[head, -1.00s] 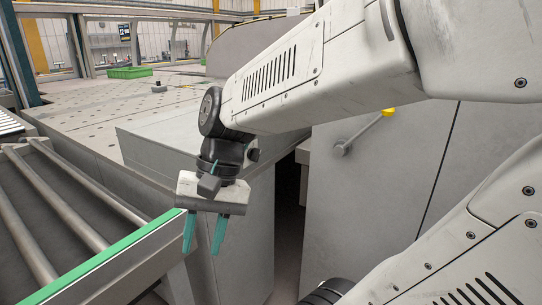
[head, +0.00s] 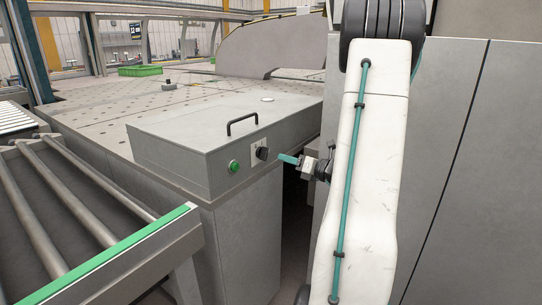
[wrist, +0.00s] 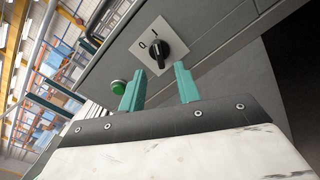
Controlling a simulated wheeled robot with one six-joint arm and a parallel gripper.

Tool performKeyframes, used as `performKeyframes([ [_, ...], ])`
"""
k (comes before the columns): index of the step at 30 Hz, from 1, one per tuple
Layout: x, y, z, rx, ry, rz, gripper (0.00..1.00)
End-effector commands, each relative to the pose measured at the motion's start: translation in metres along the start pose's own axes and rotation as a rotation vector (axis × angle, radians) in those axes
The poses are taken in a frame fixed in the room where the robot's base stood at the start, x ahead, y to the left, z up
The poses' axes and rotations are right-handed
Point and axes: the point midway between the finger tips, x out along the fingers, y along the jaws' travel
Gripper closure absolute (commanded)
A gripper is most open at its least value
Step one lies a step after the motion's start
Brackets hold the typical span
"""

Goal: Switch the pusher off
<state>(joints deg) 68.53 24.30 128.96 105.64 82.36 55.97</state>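The black rotary knob (head: 262,154) sits on a white plate on the front of the grey box. In the wrist view the knob (wrist: 158,55) is close up beyond my fingertips, with "0" and "I" marks above it. Its grip appears to point toward the "I". My gripper (head: 288,159) is just right of the knob in the head view, seen nearly side-on. In the wrist view the two teal fingers of my gripper (wrist: 159,82) are apart with nothing between them. Contact with the knob is not visible.
A green button (head: 233,166) is left of the knob; it also shows in the wrist view (wrist: 118,87). A black handle (head: 242,122) tops the grey box (head: 165,150). A roller conveyor (head: 70,215) stands at left. A dark gap lies right of the box.

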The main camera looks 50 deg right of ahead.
Motion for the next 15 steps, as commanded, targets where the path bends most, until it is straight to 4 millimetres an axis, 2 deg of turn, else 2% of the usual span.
performKeyframes([
  [9,0.052,0.003,-0.001,-0.003,0.004,0.007,0.67],
  [15,0.068,0.003,-0.001,-0.004,0.004,0.006,0.67],
])
